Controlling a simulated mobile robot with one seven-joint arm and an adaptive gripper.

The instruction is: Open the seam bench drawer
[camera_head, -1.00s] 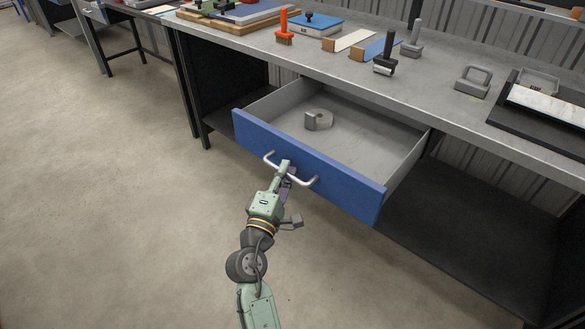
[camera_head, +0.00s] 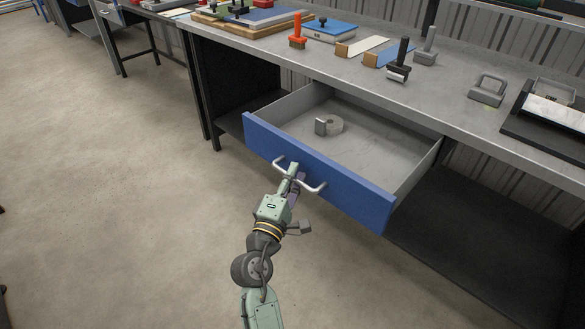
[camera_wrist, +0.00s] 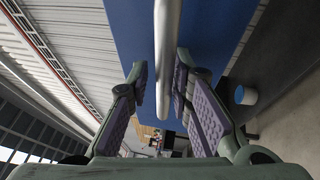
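The seam bench drawer (camera_head: 325,175) has a blue front and a grey inside and stands well out from under the bench top. Its silver bar handle (camera_head: 312,187) is on the front. My gripper (camera_head: 292,170) is at the handle, from in front. In the wrist view the handle bar (camera_wrist: 167,50) runs between my two purple-padded fingers. A narrow gap shows between the left finger and the bar; the right finger is close beside it, and contact there is unclear. The fingers look open around the bar. A grey weight-like piece (camera_head: 330,126) lies in the drawer.
The grey bench top (camera_head: 450,95) holds an orange-handled brush (camera_head: 298,32), black-handled tool (camera_head: 399,62) and other tools. A dark lower shelf (camera_head: 470,230) lies right of the drawer. The floor (camera_head: 130,200) to the left is clear. A bucket (camera_wrist: 245,96) shows in the wrist view.

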